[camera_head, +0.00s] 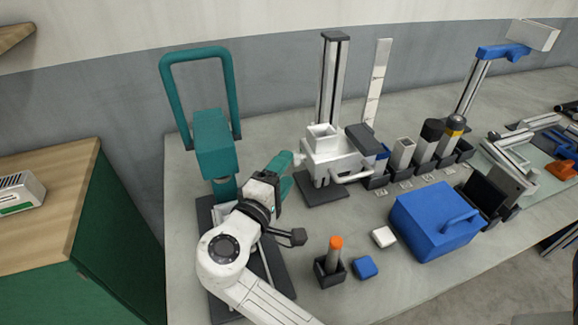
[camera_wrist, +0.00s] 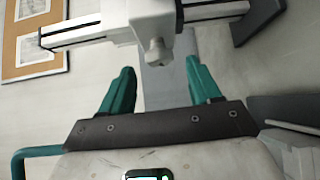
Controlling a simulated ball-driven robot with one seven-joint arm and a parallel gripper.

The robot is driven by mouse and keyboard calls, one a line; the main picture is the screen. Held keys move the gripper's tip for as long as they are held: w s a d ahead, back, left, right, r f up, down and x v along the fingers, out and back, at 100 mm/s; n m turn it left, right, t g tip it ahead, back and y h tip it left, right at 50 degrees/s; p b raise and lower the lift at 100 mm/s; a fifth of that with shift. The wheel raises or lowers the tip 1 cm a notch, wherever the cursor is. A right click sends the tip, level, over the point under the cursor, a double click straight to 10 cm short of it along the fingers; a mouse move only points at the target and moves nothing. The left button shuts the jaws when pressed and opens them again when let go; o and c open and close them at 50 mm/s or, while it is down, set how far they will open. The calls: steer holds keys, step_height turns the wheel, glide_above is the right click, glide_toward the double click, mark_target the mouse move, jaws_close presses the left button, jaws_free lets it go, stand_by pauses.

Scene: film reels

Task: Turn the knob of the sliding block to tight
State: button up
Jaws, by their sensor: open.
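The white sliding block (camera_head: 333,160) sits on an upright column (camera_head: 335,75) with a dark rail. In the wrist view the block (camera_wrist: 150,15) is at the top, with the column running sideways. Its small grey knob (camera_wrist: 157,52) sticks out toward my gripper; in the head view the knob (camera_head: 299,159) is at the block's left side. My gripper (camera_wrist: 159,70) has teal fingers, open and empty. The knob lies ahead of the gap between the fingertips, apart from both fingers. In the head view my gripper (camera_head: 288,170) is just left of the block. The knob's setting cannot be read.
A teal frame stand (camera_head: 213,150) rises left of my arm. A blue case (camera_head: 435,222), a holder with an orange-topped cylinder (camera_head: 335,250), a blue block (camera_head: 365,267) and a white block (camera_head: 383,237) lie nearer the front. Several bins with posts (camera_head: 403,155) stand right of the column.

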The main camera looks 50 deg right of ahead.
mark_target(293, 162)
steer(key=s+a, duration=0.1)
steer(key=a, duration=0.6)
steer(key=shift+s+b, duration=0.2)
steer(key=shift+b, duration=0.2)
steer(key=shift+a+r, duration=0.1)
steer(key=shift+r, duration=0.05)
steer(key=d+n+y+p, duration=0.1)
steer(key=d+p, duration=0.1)
steer(key=d, duration=0.1)
steer(key=w+d+g+y+p, duration=0.1)
steer(key=d+p, duration=0.1)
steer(key=d, duration=0.2)
steer(key=w+d+n+p, duration=0.1)
steer(key=d+p, duration=0.1)
steer(key=d, duration=0.1)
steer(key=shift+d+n+y, duration=0.3)
steer(key=shift+d+y, duration=0.1)
